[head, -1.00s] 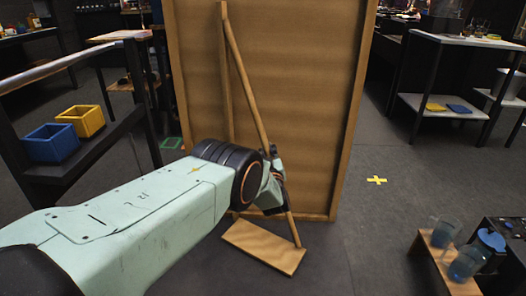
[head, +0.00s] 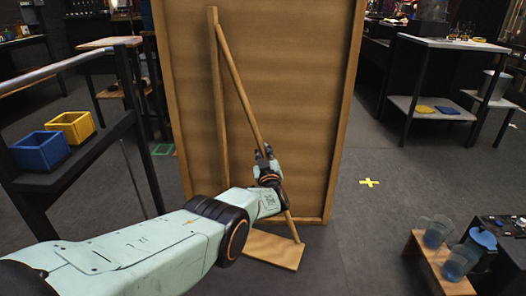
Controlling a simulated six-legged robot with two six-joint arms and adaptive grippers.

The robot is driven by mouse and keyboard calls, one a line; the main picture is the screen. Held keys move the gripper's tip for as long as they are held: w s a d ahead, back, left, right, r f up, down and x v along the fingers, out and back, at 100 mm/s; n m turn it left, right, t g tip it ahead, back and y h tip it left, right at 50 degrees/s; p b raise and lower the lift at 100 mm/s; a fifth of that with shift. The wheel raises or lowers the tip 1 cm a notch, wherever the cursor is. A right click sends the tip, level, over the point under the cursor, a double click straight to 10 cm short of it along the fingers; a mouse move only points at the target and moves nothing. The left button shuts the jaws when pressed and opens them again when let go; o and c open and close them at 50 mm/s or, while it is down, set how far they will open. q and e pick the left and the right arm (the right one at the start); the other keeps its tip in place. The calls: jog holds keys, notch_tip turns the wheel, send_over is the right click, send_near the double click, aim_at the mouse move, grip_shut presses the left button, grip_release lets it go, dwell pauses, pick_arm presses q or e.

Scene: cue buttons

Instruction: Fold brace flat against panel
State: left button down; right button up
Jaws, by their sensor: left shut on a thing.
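The wooden panel (head: 300,100) stands upright in the middle of the head view. A thin vertical wooden strip (head: 218,110) runs down its face. The brace (head: 238,82) is a slim wooden bar that slants from the strip's top down to the right. Its lower end meets a flat wooden board (head: 272,251) on the floor. My left gripper (head: 265,155) is shut on the brace a little below its middle. The gripper hides a short length of the brace, and my left arm hides part of the strip's foot. My right gripper is not in view.
A dark shelf on the left holds a blue bin (head: 40,151) and a yellow bin (head: 71,126). A low wooden stand (head: 432,262) with blue cups is at the lower right. The floor right of the panel is clear around a yellow cross (head: 369,183).

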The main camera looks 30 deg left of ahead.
pick_arm(q)
jog(key=shift+w+d+r, duration=0.15)
jog(key=shift+w+d, duration=0.05)
jog(key=shift+d, duration=0.3)
dwell(0.4)
jog(key=c, duration=1.5)
grip_release()
jog(key=o, duration=0.3)
jog(key=shift+s+a, duration=0.1)
jog(key=shift+a, duration=0.05)
jog(key=shift+s+f, duration=0.1)
jog(key=shift+f, duration=0.1)
jog(key=shift+s+d+f, duration=0.1)
jog(key=shift+s+d, duration=0.15)
jog(key=shift+s, duration=0.05)
jog(key=shift+s+d, duration=0.3)
jog(key=shift+s, duration=0.25)
jog(key=v, duration=0.9)
jog(key=shift+s+d, duration=0.25)
